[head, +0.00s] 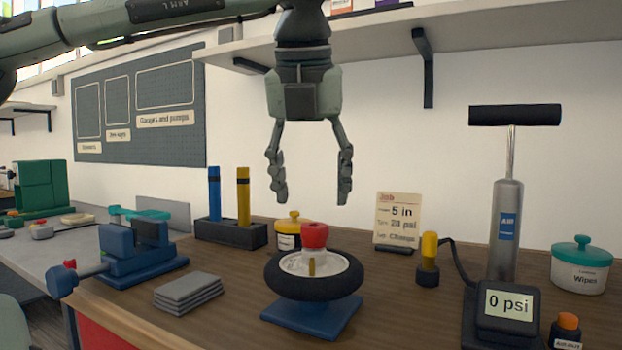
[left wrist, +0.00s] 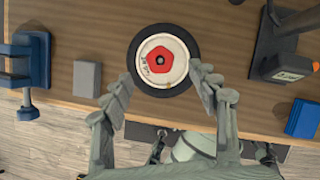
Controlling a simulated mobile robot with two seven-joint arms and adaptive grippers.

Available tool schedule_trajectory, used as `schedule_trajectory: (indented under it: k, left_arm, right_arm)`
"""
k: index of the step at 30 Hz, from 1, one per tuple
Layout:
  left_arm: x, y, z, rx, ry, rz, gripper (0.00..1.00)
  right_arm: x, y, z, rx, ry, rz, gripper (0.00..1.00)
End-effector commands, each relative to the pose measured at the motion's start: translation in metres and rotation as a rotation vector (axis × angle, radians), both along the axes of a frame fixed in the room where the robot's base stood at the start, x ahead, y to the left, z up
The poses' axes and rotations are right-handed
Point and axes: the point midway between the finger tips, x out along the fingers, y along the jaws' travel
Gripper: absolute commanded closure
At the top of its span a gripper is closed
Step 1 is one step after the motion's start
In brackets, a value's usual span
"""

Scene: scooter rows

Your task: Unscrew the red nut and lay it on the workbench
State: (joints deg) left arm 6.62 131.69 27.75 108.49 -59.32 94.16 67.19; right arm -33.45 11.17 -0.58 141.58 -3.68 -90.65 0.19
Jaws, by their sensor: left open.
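The red nut (head: 314,235) sits on top of the hub of a small black-tyred wheel (head: 268,275), which lies flat on a blue stand (head: 325,322) on the workbench (head: 225,325). My left gripper (head: 310,200) points straight down above the nut, open and empty, with clear space between its fingertips and the nut. In the left wrist view the red nut (left wrist: 160,60) shows from above, inside the wheel's pale hub, beyond the open fingertips of the left gripper (left wrist: 160,82).
A blue vise (head: 135,255) and a grey stack of plates (head: 188,292) stand left of the wheel. A pump (head: 507,225) with a 0 psi gauge (head: 508,304) stands at right. A job card (head: 397,220) and yellow pot (head: 288,240) are behind. Bare wood lies front left.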

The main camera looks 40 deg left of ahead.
Motion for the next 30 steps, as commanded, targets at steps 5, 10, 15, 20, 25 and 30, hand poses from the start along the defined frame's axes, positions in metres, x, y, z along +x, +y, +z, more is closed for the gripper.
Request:
schedule_trajectory:
  k: [5,10,15,20,25,30]
  left_arm:
    - [0.008,0.006,-0.028,-0.003,0.003,-0.002,0.40]
    - [0.015,0.011,-0.045,-0.002,0.000,-0.001,0.40]
    - [0.017,0.013,-0.052,-0.001,0.000,-0.001,0.40]
    - [0.017,0.013,-0.052,0.000,0.000,-0.001,0.40]
    - [0.017,0.013,-0.052,-0.001,-0.001,0.000,0.53]
    - [0.017,0.013,-0.052,-0.001,-0.001,0.000,0.74]
  right_arm:
    - [0.004,0.003,0.002,0.006,-0.024,0.009,0.41]
    - [0.010,0.008,0.003,0.013,-0.050,0.019,0.41]
    - [0.013,0.009,0.004,0.017,-0.063,0.024,0.41]
    - [0.014,0.009,0.004,0.016,-0.064,0.025,0.41]
    - [0.014,0.009,0.004,0.016,-0.064,0.025,0.41]
    - [0.013,0.010,0.003,0.017,-0.063,0.025,0.41]
